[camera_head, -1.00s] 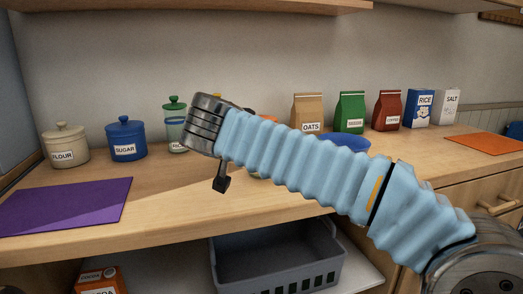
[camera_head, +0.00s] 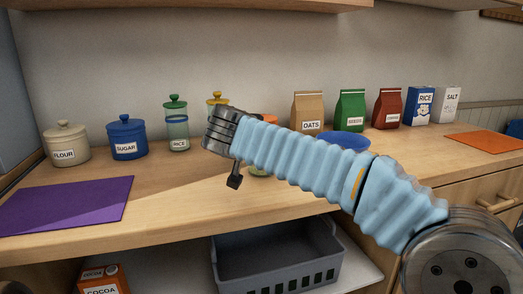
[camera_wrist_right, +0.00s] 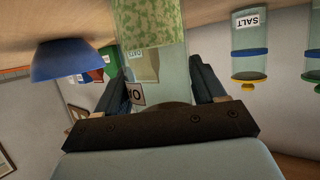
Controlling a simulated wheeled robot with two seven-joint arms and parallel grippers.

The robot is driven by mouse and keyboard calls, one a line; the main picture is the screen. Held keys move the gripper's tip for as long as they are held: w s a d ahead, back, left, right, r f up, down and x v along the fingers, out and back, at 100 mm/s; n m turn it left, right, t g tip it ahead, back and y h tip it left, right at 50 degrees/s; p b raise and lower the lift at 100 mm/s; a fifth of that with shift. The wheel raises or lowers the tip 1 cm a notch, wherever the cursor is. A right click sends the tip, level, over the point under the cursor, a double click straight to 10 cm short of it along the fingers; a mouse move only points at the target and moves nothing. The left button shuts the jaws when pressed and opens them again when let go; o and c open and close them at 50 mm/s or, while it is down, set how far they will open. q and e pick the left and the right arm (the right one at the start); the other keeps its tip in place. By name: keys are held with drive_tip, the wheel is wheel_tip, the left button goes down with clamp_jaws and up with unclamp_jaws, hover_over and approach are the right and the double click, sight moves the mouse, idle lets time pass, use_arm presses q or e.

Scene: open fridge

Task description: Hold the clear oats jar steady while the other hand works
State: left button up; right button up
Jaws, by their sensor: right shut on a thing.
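A clear jar (camera_wrist_right: 150,28) with green speckled contents stands between the fingers of my right gripper (camera_wrist_right: 160,80) in the right wrist view, where it appears upside down. My right gripper is shut on it. A label with partly hidden letters, "OA", shows between the fingers. In the head view my right forearm covers most of this jar. Only an orange lid (camera_head: 266,118) above the arm and a bit of its lower part (camera_head: 259,171) below show. My left gripper is not in view.
A green-lidded rice jar (camera_head: 178,130) and a yellow-lidded jar (camera_head: 217,99) stand left of the held jar. A blue bowl (camera_head: 345,140) is to the right; it also shows in the wrist view (camera_wrist_right: 68,62). Bags line the back. A purple mat (camera_head: 65,205) lies clear at left.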

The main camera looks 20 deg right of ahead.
drive_tip(key=shift+c, duration=1.1)
drive_tip(key=shift+r, duration=0.1)
drive_tip(key=shift+r, duration=0.15)
drive_tip(key=r, duration=0.3)
drive_tip(key=shift+s+a+r+p, duration=0.1)
drive_tip(key=shift+s+r+p, duration=0.25)
drive_tip(key=s+a+r, duration=0.1)
drive_tip(key=s+r, duration=0.2)
drive_tip(key=s, duration=0.1)
drive_tip(key=s+a+r, duration=0.1)
drive_tip(key=s+r, duration=0.2)
drive_tip(key=s, duration=0.1)
drive_tip(key=s+a+r, duration=0.1)
drive_tip(key=s+r, duration=0.2)
drive_tip(key=s, duration=0.1)
drive_tip(key=shift+s+a, duration=0.35)
drive_tip(key=shift+s, duration=0.05)
